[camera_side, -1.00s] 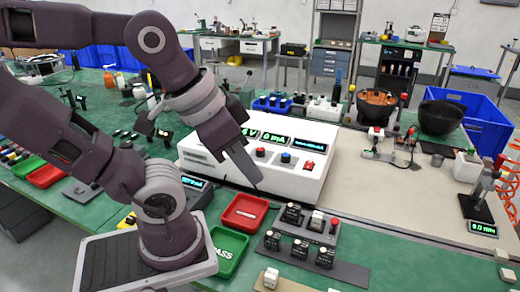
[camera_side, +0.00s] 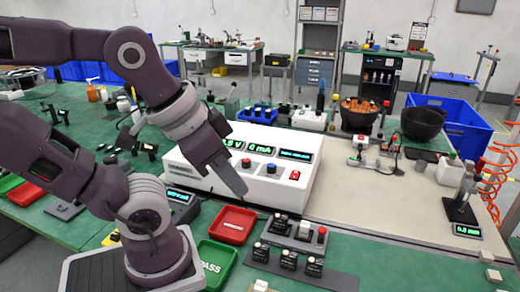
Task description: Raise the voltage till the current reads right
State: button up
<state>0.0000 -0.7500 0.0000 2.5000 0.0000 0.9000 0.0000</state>
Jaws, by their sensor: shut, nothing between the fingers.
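The white power supply (camera_side: 225,190) stands on the bench in the middle of the view. Its front has a red knob (camera_side: 246,163), a blue knob (camera_side: 271,168) and a red switch (camera_side: 295,175). Its voltage display (camera_side: 236,145) is partly hidden by my arm and shows digits ending in V. The current display (camera_side: 260,148) appears to read 0 mA. My gripper (camera_side: 238,188) is shut and empty, pointing down in front of the supply, left of and below the red knob. I cannot tell whether it touches the case.
A red tray (camera_side: 232,225) and a green PASS tray (camera_side: 217,262) lie in front of the supply. Several small modules sit on dark strips (camera_side: 338,279) right of them.

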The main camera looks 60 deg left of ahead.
jog(key=o, duration=1)
jog(key=w+a+n, duration=0.1)
jog(key=w, duration=0.1)
jog(key=w+a+r+n+g, duration=0.1)
jog(key=w+a, duration=0.1)
jog(key=w, duration=0.1)
jog(key=w+a+n+y, duration=0.1)
jog(key=w+a+n, duration=0.1)
jog(key=w, duration=0.1)
jog(key=shift+a+r+g, duration=0.2)
jog(key=shift+r+g, duration=0.2)
jog(key=shift+c, duration=0.2)
jog(key=n+g, duration=0.4)
jog(key=n, duration=0.7)
send_over(246, 160)
jog(key=shift+h, duration=0.4)
jog(key=f, duration=1.2)
jog(key=shift+w+d+f, duration=0.15)
jog(key=shift+w+f, duration=0.15)
jog(key=shift+f, duration=0.1)
jog(key=f, duration=0.6)
jog(key=shift+s+a+f, duration=0.2)
jog(key=shift+f, duration=0.45)
jog(key=shift+c, duration=0.4)
grip_shut()
